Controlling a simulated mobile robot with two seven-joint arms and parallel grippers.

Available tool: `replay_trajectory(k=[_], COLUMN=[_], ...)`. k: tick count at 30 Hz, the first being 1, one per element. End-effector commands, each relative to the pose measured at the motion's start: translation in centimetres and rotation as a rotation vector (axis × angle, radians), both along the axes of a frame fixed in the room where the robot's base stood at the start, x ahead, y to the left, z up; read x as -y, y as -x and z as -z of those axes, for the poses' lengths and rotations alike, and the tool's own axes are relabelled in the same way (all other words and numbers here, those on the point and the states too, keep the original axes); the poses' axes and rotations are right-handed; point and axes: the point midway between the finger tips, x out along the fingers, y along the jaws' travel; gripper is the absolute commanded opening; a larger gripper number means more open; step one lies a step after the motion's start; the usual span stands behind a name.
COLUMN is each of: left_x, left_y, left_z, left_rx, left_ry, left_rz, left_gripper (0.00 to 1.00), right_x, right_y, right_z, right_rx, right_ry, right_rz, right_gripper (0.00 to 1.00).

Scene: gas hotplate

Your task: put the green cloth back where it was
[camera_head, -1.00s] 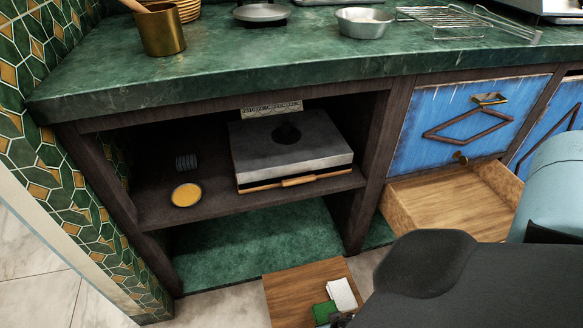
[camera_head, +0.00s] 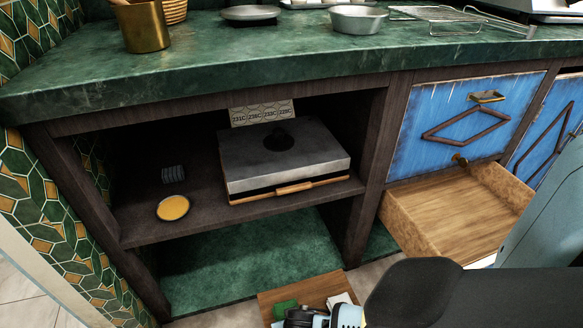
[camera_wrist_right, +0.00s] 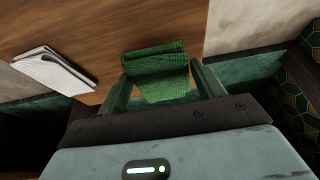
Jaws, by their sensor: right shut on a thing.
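The folded green cloth (camera_head: 285,307) is over a wooden board (camera_head: 268,299) at the bottom of the head view. My right gripper (camera_head: 308,318) reaches it from the lower right. In the right wrist view, the green cloth (camera_wrist_right: 155,72) lies between the two fingers of my right gripper (camera_wrist_right: 160,76), which is shut on it. I cannot tell whether the cloth touches the board or is slightly above it. A folded white cloth (camera_wrist_right: 52,68) lies beside it on the board. My left gripper is not in view.
A shelf below the green counter (camera_head: 200,75) holds a hotplate (camera_head: 285,155), a yellow-filled dish (camera_head: 173,208) and a small dark ribbed item (camera_head: 173,174). An open wooden drawer (camera_head: 455,215) juts out at right. The green lower shelf (camera_head: 245,258) is clear.

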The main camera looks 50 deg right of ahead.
Motion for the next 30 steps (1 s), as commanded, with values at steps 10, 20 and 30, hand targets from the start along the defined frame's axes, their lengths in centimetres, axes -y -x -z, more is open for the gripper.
replay_trajectory(k=[10, 20, 30], left_x=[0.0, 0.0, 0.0], left_y=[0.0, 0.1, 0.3], left_z=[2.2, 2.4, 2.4], left_rx=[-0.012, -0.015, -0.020], left_ry=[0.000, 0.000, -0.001], left_rz=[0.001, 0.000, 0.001], left_gripper=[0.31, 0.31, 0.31], right_x=[0.1, 0.1, 0.1], right_y=[0.3, 0.3, 0.3], right_z=[3.2, 3.6, 3.5], right_rx=[-0.005, -0.006, -0.005], right_ry=[0.002, 0.001, 0.002], right_rz=[-0.002, 0.001, 0.000], right_gripper=[0.46, 0.46, 0.90])
